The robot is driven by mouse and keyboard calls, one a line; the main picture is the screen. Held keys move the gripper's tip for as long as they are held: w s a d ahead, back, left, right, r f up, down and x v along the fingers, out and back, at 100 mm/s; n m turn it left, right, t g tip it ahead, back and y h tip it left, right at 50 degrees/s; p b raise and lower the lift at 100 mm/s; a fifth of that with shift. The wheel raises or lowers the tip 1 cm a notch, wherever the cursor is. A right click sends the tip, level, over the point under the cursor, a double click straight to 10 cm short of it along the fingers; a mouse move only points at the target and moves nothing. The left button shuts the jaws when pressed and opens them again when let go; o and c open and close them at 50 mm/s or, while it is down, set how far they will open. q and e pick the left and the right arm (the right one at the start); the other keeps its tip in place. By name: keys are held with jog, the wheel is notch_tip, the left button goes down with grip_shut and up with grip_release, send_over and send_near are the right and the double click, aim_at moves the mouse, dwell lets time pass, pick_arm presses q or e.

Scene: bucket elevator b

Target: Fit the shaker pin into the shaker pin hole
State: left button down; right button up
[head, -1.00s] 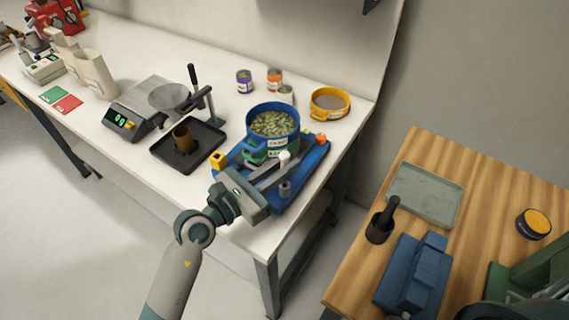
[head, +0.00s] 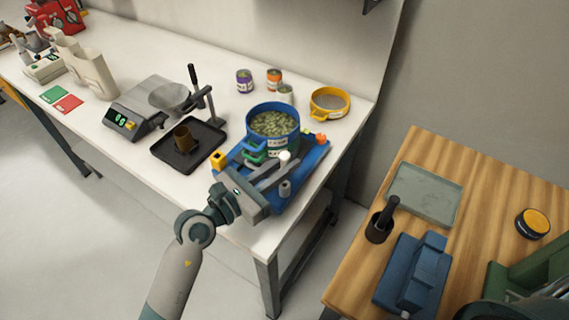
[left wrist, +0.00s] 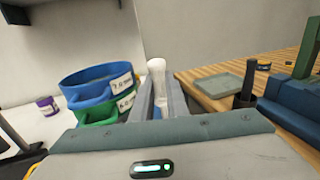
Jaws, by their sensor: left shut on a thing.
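The shaker pin, with a white knob (head: 285,157), is held upright between the fingers of my left gripper (head: 279,164). Its white knob also shows in the left wrist view (left wrist: 156,68), standing above the fingertips. My left gripper is shut on it, over the blue shaker base (head: 318,158), just in front of the stacked sieves. The pin's lower end and the shaker pin hole are hidden by the gripper and fingers, so I cannot tell whether the pin is in the hole. My right gripper is not in view.
A blue sieve (head: 273,113) of green pellets sits on a green sieve (head: 254,154) close by the fingers. A grey post (head: 285,189) stands on the base near my gripper. A yellow sieve (head: 330,102), scale (head: 133,118) and black tray (head: 165,155) are around.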

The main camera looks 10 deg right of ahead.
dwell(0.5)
pick_arm(q)
jog(key=shift+p, duration=0.4)
dwell(0.5)
jog(key=shift+f+b, duration=0.3)
jog(key=shift+f+b, duration=0.7)
jog(key=shift+f, duration=0.25)
jog(key=shift+f+b, duration=0.85)
jog(key=shift+f, duration=0.25)
jog(key=c, duration=1.7)
grip_release()
jog(key=shift+o, duration=0.2)
jog(key=shift+a, duration=0.15)
